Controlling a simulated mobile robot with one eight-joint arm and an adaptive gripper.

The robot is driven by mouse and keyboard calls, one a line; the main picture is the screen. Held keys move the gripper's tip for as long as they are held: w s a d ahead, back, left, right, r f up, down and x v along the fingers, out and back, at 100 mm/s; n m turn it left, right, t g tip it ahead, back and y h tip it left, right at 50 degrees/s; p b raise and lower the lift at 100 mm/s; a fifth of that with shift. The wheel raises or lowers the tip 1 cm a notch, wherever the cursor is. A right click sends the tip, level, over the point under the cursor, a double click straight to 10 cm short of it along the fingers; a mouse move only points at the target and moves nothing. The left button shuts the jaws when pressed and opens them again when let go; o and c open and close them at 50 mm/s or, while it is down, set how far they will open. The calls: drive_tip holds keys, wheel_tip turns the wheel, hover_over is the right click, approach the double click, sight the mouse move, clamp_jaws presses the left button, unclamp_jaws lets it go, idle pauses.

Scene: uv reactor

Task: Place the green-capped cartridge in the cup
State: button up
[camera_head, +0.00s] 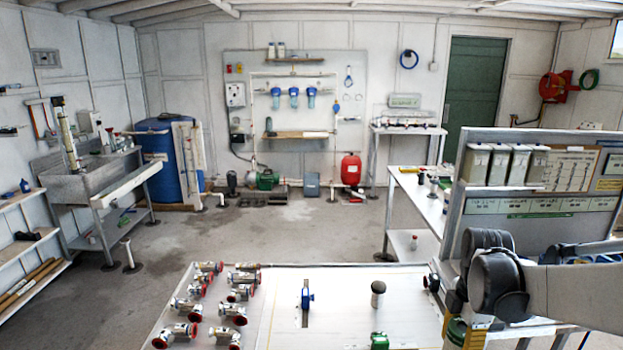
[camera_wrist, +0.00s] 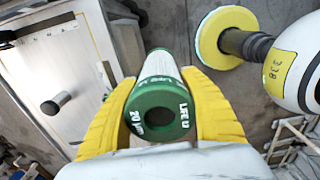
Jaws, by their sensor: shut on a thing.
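The green-capped cartridge (camera_wrist: 160,95) is between the yellow fingers of my gripper (camera_wrist: 162,118) in the wrist view. Its green end, with white lettering and a dark central hole, faces the camera, and its pale body points away. My gripper is shut on it. In the head view, my gripper (camera_head: 468,335) is low at the right, beside the front table's right edge, with yellow and green parts showing and mostly cut off. I cannot tell for sure which thing is the cup. A short grey, dark-topped cylinder (camera_head: 378,294) stands on the front table, and also shows in the wrist view (camera_wrist: 62,98).
The front table (camera_head: 285,335) holds several red-rimmed metal fittings (camera_head: 205,300) at left, a blue upright part (camera_head: 307,296) and a green object (camera_head: 379,341) at the front. A rack with pale containers (camera_head: 490,163) stands at right behind my arm. White tabletop around the cylinder is clear.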

drive_tip(key=a+f+m+b, duration=0.2)
drive_tip(key=a+f+m, duration=0.9)
drive_tip(key=m, duration=0.7)
drive_tip(key=shift+a+b, duration=0.3)
drive_tip(key=shift+a, duration=0.05)
drive_tip(key=shift+r, duration=0.1)
